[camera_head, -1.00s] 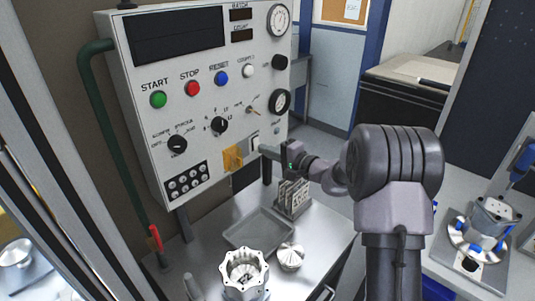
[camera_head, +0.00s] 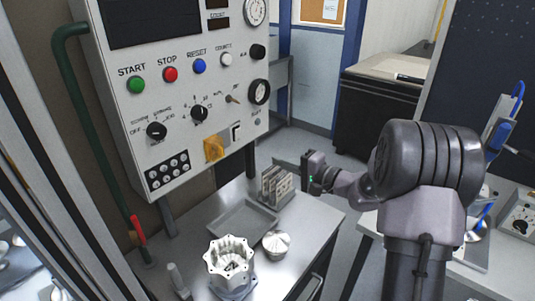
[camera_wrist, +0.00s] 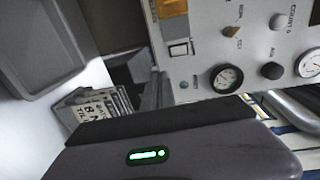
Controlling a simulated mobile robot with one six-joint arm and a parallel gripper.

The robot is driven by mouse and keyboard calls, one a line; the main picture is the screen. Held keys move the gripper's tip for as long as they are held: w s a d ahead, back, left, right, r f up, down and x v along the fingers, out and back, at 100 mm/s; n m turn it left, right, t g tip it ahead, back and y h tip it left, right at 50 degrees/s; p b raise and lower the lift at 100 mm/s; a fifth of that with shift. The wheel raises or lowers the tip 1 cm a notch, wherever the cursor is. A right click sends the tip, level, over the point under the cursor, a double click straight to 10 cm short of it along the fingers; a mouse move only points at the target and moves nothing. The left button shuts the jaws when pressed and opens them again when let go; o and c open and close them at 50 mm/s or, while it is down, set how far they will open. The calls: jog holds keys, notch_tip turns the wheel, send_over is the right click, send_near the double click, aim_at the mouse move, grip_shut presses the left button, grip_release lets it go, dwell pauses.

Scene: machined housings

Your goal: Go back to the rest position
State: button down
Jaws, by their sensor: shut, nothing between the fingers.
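My gripper (camera_head: 307,168) is at the end of my raised arm, in front of the right side of the control panel and above the table's back right. It is empty and clear of the panel. In the head view its fingers are hard to make out. In the wrist view my gripper (camera_wrist: 153,95) shows its dark body with a green light and grey fingers that look closed. The control panel (camera_head: 185,105) carries green, red, blue and white buttons, knobs and a yellow switch piece (camera_head: 214,149).
A rack of plates (camera_head: 277,186) stands below my gripper on the metal table. A shallow grey tray (camera_head: 243,222), a scalloped housing (camera_head: 229,262) and a round metal part (camera_head: 276,244) are also there. A bench with devices lies at right. Air around my gripper looks open.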

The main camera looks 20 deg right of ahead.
jog(key=shift+s+d+f, duration=0.15)
jog(key=shift+s+d, duration=0.1)
jog(key=s+a+r+n+g+h+b, duration=0.1)
jog(key=s+a+r+n+g, duration=0.15)
jog(key=s+a+g, duration=0.5)
jog(key=s+a+r+n+g, duration=0.2)
jog(key=s+a+n, duration=0.1)
jog(key=s+a, duration=0.85)
jog(key=s+d+f+h, duration=0.1)
jog(key=s+d+h, duration=0.1)
jog(key=s, duration=0.3)
jog(key=s+d+f+t+h, duration=0.1)
jog(key=s+d+h, duration=0.1)
jog(key=s, duration=0.4)
jog(key=s+d+f+h+b, duration=0.1)
jog(key=s+d+h, duration=0.2)
jog(key=s, duration=0.2)
jog(key=shift+s+d+n, duration=0.25)
jog(key=shift+s+n, duration=0.1)
jog(key=shift+n, duration=0.1)
